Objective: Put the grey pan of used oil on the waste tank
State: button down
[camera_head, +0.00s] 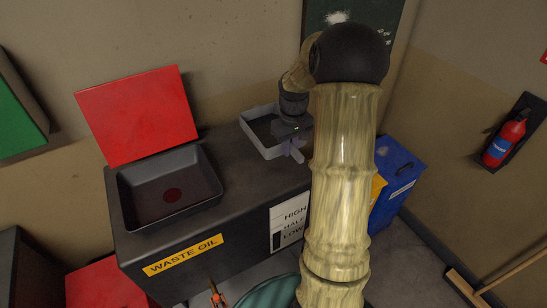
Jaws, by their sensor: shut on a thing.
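The grey pan (253,143) with dark oil inside is over the right part of the waste tank's dark top (232,185). I cannot tell if it rests on the top or hangs just above it. The pan looks about level. My gripper (291,144) is shut on the pan's right side, at the rim. My wrist and arm hide the pan's right end. The tank has a yellow WASTE OIL label (183,254) and a sunken basin (166,188) with a dark red round spot at its left.
A red lid (138,114) stands open behind the basin. A blue bin (396,178) stands right of the tank. A fire extinguisher (505,139) hangs on the right wall. A teal round thing (270,294) and orange-handled tool (216,297) are in front. Bare tank top lies between basin and pan.

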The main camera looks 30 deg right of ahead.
notch_tip(320, 180, down, 5)
jog(key=shift+p, duration=0.6)
jog(key=shift+f+p, duration=0.6)
jog(key=shift+f, duration=1.3)
jog(key=c, duration=1.4)
grip_release()
jog(key=shift+f, duration=0.1)
jog(key=shift+o, duration=0.2)
notch_tip(320, 180, up, 12)
jog(key=b, duration=0.2)
jog(key=shift+s+b, duration=0.1)
jog(key=shift+b, duration=0.3)
